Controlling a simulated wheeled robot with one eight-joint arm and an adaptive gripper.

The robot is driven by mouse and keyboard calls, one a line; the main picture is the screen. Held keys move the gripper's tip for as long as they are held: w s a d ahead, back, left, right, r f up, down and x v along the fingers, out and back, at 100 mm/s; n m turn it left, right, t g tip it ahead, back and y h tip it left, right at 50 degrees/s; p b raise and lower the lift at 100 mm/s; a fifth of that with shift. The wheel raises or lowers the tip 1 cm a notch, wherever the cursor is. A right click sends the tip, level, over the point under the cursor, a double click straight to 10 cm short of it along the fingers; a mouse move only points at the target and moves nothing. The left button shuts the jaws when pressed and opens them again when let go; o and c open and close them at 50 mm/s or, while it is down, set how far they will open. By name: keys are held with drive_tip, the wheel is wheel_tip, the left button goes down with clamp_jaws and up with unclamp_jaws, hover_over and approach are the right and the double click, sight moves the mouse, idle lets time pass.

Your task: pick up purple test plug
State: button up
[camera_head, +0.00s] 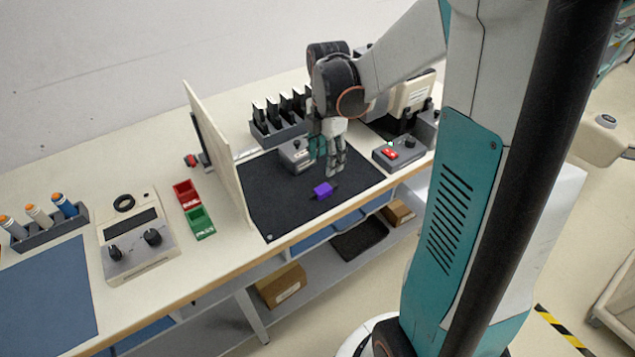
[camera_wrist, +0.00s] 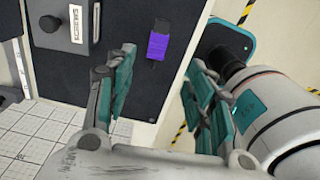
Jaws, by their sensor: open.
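The purple test plug (camera_head: 323,190) lies on the black mat (camera_head: 272,200) on the workbench, near the mat's front edge. In the wrist view the plug (camera_wrist: 158,46) shows purple with a dark end, above the space between the fingers. My gripper (camera_head: 336,172) is open and empty, above the mat and slightly right of and behind the plug in the head view. In the wrist view the two teal-padded fingers of my gripper (camera_wrist: 160,90) stand wide apart. The plug is apart from both fingers.
An upright cream panel (camera_head: 218,150) stands along the mat's left side. A grey box (camera_head: 296,155) sits behind the plug, and a control box with a red switch (camera_head: 398,152) stands to the right. Red (camera_head: 186,193) and green bins (camera_head: 200,222) lie beyond the panel. The mat around the plug is clear.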

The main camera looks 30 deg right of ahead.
sight(324, 188)
drive_tip(key=f+b, duration=0.3)
drive_tip(key=f, duration=0.8)
drive_tip(key=shift+w+b, duration=0.2)
drive_tip(key=shift+b, duration=0.15)
drive_tip(key=c, duration=1.1)
